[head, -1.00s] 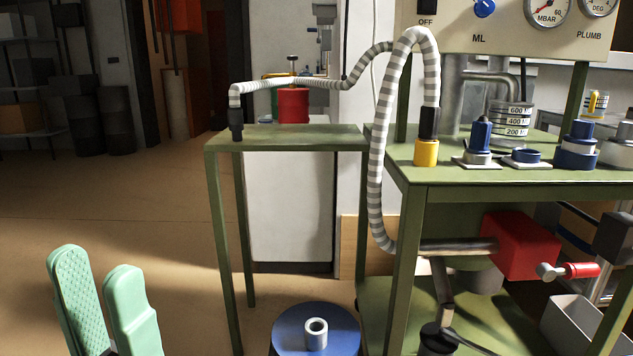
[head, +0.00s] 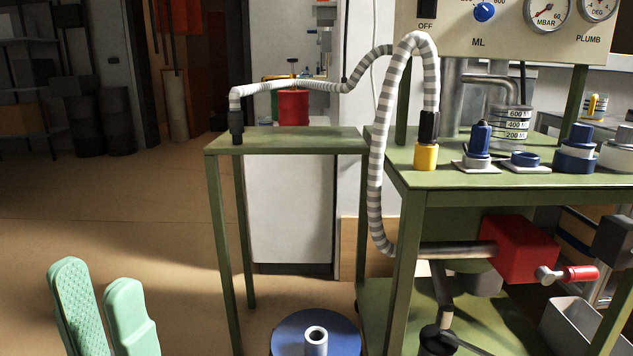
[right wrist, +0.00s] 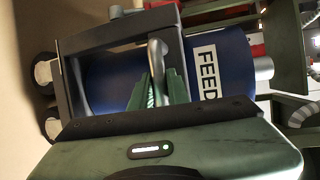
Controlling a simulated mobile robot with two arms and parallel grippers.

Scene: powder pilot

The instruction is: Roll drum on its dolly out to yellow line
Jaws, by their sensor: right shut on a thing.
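The blue drum shows in the head view as a round lid (head: 286,337) with a pale neck, at the bottom edge beside the green stand. In the right wrist view the drum (right wrist: 205,75) carries a white FEED label. A dark dolly frame (right wrist: 75,88) with pale wheels stands against it. My right gripper (right wrist: 160,85) is shut on the grey metal handle (right wrist: 157,55) in front of the drum. My left gripper (head: 103,305) is open and empty at the lower left of the head view, apart from the drum. No yellow line is in view.
A green stand (head: 290,141) with a striped hose (head: 376,180) is behind the drum. A green bench (head: 500,187) with a red valve body (head: 520,245) stands right. Open brown floor (head: 130,215) lies left. Dark barrels (head: 117,120) stand far back left.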

